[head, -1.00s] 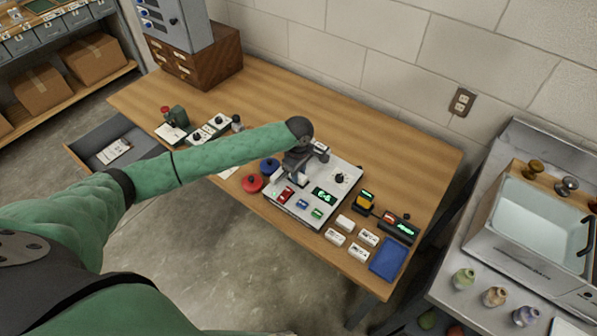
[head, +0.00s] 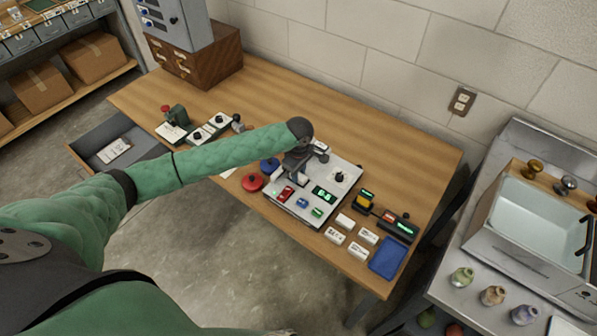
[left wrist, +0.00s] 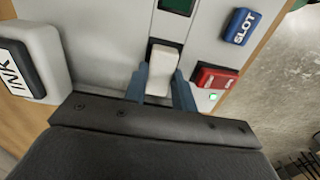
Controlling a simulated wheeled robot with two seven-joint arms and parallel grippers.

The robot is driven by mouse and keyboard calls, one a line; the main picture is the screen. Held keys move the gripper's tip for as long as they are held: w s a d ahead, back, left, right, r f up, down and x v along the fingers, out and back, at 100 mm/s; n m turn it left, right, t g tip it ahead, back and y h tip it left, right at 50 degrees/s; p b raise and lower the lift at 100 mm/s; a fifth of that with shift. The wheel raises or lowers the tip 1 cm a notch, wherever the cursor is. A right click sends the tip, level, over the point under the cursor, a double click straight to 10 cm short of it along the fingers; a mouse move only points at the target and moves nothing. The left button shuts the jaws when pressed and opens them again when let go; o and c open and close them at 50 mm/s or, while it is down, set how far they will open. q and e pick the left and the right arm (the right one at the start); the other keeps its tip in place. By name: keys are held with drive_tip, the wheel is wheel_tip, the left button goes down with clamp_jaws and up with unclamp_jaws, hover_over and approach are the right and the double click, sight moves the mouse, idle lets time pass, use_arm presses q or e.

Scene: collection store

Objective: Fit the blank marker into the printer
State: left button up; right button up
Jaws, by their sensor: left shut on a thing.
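The printer (head: 345,194) is a pale grey box with a lit green display, a knob and coloured controls, on the wooden bench. My left gripper (head: 297,180) is over its left part, pointing down. In the left wrist view the left gripper (left wrist: 162,92) is shut on the blank marker (left wrist: 164,62), a plain white block between its bluish fingers. The marker's far end lies at a dark-edged opening in the printer face (left wrist: 206,45). I cannot tell how deep it sits. My right gripper is not in view.
Several white labelled blocks (head: 358,251) and a blue tray (head: 388,258) lie to the right.

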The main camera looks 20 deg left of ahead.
use_arm(q)
drive_tip(key=shift+f, duration=0.25)
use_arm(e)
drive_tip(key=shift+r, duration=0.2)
use_arm(q)
drive_tip(key=o, duration=1.1)
drive_tip(key=shift+c, duration=0.2)
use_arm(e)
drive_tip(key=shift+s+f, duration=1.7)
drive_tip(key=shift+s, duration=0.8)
use_arm(q)
wheel_tip(320, 180, up, 6)
drive_tip(key=shift+r+b, duration=0.15)
drive_tip(key=shift+b, duration=1)
drive_tip(key=shift+r, duration=0.7)
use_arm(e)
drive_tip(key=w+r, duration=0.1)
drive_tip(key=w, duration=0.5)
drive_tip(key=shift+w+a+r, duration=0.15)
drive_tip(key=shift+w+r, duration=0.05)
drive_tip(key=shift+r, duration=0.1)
use_arm(q)
drive_tip(key=shift+d, duration=0.1)
